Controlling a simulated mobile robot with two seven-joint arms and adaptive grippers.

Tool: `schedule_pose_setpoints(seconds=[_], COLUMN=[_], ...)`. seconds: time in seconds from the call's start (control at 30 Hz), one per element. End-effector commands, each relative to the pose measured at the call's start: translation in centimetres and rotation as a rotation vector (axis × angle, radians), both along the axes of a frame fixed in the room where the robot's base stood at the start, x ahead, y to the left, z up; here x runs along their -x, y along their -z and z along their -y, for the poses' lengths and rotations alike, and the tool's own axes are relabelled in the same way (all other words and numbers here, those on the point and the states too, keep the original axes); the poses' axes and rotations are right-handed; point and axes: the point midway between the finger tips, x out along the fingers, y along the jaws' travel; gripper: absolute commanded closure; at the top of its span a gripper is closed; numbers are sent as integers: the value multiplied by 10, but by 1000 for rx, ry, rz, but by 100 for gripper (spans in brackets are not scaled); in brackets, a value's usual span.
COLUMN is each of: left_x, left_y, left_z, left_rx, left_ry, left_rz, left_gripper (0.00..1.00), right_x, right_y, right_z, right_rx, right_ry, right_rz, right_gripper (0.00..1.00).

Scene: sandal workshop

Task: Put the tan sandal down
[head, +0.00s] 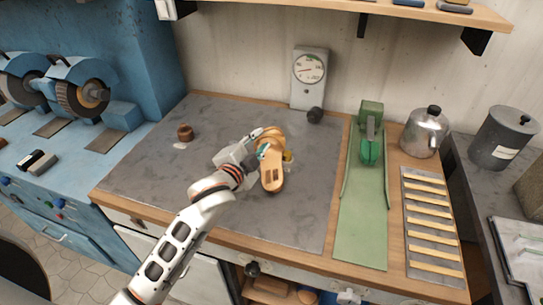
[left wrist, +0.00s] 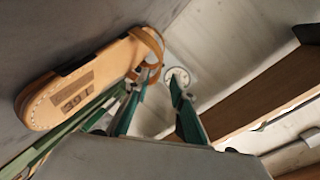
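The tan sandal (head: 271,176) is on or just above the grey bench mat (head: 215,125), its wide end towards the front. Contact with the mat is hard to tell. In the left wrist view the sandal (left wrist: 75,88) fills the left side, with a dark stamped patch on its sole and brown straps. My left gripper (head: 262,151) is beside the sandal's strap end. Its green-padded fingers (left wrist: 160,85) stand apart with a clear gap between them. The left finger overlaps the strap in that view; touch cannot be told. My right gripper is not in view.
A brown pot (head: 185,132) stands at the mat's left. A small yellow item (head: 288,156) is close by the sandal. A dial gauge (head: 309,72) stands behind; a green tool (head: 371,140) and metal kettle (head: 425,132) are to the right. The mat's front right is mostly clear.

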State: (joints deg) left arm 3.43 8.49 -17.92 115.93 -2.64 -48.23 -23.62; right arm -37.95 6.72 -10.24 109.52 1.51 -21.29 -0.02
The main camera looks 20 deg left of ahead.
Motion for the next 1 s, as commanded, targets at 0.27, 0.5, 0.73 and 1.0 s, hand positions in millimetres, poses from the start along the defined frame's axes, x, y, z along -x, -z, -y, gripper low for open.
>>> schedule_pose_setpoints(seconds=[0.27, 0.5, 0.73, 1.0], left_x=[-33, -36, -36, -36], left_y=[12, 13, 13, 13], left_z=[1, 1, 1, 2], left_rx=[0, 0, 1, 3], left_ry=[0, 0, -1, 1], left_rz=[1, 1, 1, 2], left_gripper=[76, 76, 100, 100], right_x=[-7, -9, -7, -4], right_y=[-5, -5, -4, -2], right_z=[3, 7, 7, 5], right_rx=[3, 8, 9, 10], right_ry=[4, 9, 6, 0], right_rz=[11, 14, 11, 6], right_gripper=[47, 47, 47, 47])
